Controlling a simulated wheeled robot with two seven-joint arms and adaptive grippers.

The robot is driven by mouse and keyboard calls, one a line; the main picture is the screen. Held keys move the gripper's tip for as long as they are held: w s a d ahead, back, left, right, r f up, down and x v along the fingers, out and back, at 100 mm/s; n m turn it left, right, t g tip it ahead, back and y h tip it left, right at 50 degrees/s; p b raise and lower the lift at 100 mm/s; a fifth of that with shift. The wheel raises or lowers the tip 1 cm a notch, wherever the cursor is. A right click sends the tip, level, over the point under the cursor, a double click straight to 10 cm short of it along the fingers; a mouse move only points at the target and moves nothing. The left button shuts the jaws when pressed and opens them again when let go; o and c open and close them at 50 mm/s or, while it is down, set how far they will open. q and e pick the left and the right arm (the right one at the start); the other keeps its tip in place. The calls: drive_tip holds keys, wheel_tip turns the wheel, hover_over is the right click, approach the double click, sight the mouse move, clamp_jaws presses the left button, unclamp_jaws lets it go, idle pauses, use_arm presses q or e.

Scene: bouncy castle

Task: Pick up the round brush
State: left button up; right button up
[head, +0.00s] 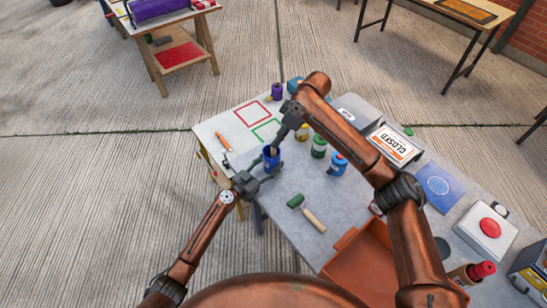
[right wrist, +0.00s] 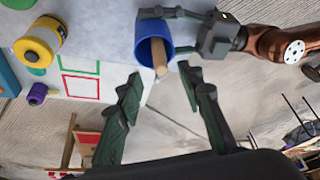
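A blue cup (head: 271,159) stands at the left part of the grey table, with a wooden handle (right wrist: 159,56) sticking out of its mouth. The handle's other end is hidden in the cup, so I cannot tell what kind of brush it is. My left gripper (head: 260,173) has its fingers on either side of the cup, and appears closed on it; it also shows in the right wrist view (right wrist: 167,38). My right gripper (head: 278,143) is above the cup, open and empty. In the right wrist view its fingertips (right wrist: 165,76) are apart, with the handle's end just beyond them.
A green-headed tool with a wooden handle (head: 313,217) lies on the table. Green (head: 319,147) and blue (head: 337,164) bottles stand right of the cup.

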drive_tip(key=s+x, duration=0.1)
drive_tip(key=x, duration=0.5)
drive_tip(key=shift+w+f, duration=0.15)
drive_tip(key=shift+w, duration=0.3)
clamp_jaws()
